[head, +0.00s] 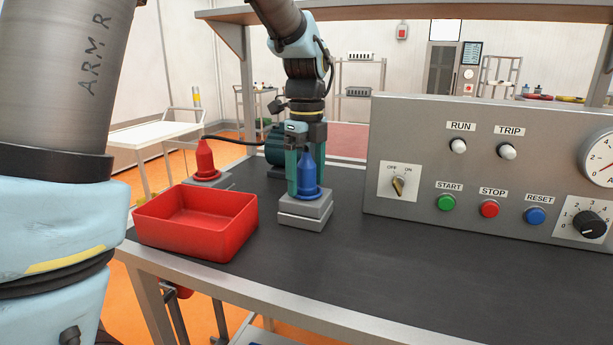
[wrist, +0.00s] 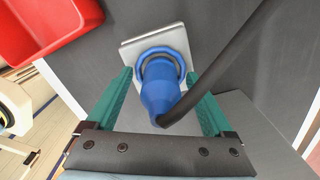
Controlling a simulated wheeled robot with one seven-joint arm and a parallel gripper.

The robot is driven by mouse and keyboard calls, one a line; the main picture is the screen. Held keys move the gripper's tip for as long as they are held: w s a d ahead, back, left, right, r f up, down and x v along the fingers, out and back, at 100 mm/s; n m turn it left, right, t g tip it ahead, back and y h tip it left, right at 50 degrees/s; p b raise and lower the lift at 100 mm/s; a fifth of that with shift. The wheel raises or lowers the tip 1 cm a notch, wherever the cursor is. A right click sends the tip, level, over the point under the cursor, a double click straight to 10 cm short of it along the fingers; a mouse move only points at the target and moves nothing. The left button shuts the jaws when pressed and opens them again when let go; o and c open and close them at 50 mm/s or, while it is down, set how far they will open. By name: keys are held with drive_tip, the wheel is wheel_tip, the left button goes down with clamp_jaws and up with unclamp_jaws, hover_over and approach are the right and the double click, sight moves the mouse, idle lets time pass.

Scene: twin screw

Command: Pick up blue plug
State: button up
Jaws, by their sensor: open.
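The blue plug (head: 307,178) stands upright on a grey socket block (head: 304,211) on the dark bench top. My gripper (head: 306,180) points down over it, with its green fingers open. In the wrist view, the blue plug (wrist: 160,84) lies between the two open fingers of my gripper (wrist: 160,95), with a visible gap on each side. A dark cable (wrist: 225,60) runs from the plug toward the upper right. The socket block (wrist: 133,52) shows beneath the plug's blue collar.
A red open bin (head: 197,222) sits left of the block. A red plug (head: 205,160) stands on another grey block behind the bin. A control panel (head: 480,175) with buttons and knobs fills the right side. The bench front is clear.

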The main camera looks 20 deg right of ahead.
clamp_jaws()
idle(0.6)
